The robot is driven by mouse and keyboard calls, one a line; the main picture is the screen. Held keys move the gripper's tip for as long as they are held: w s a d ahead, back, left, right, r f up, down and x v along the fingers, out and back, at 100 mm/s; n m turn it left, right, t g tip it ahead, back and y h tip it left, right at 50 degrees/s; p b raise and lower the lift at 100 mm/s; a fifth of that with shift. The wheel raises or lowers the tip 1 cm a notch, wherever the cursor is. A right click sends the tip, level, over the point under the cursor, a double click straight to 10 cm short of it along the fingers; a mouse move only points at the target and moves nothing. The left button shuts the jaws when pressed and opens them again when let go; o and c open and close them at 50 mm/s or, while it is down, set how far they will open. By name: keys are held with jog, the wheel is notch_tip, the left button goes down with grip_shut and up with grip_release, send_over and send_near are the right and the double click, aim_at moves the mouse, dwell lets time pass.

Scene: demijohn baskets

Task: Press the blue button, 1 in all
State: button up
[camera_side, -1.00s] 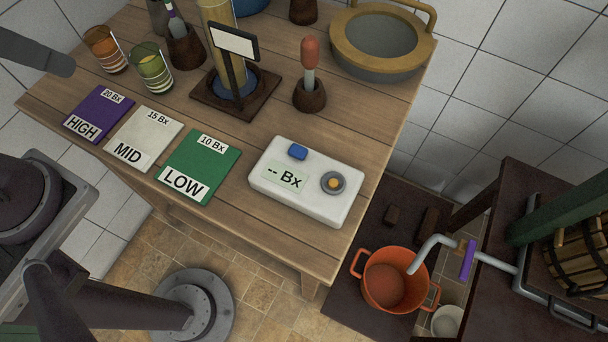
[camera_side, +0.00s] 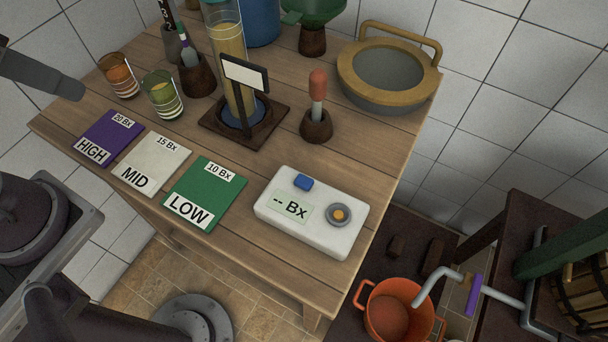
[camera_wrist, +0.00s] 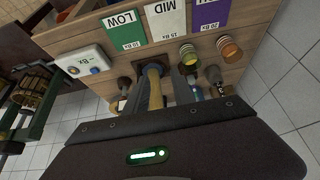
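The blue button (camera_side: 303,183) is a small raised block on the top of a white meter (camera_side: 330,239) near the table's right front edge. The meter's display reads "-- Bx", and a round orange button in a grey ring (camera_side: 339,215) sits beside it. In the wrist view the meter (camera_wrist: 85,54) is at the upper left, with the blue button (camera_wrist: 95,70) small on it. The dark housing of my gripper (camera_wrist: 170,148) fills the bottom of the wrist view, away from the meter.
Purple HIGH (camera_side: 108,137), white MID (camera_side: 151,164) and green LOW (camera_side: 205,192) cards lie left of the meter. Behind stand a tall yellow-filled cylinder (camera_side: 230,65), a red-bulbed dropper (camera_side: 317,90) in a holder, and two glasses. The wood around the meter is clear.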

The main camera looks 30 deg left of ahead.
grip_shut()
dwell(1.4)
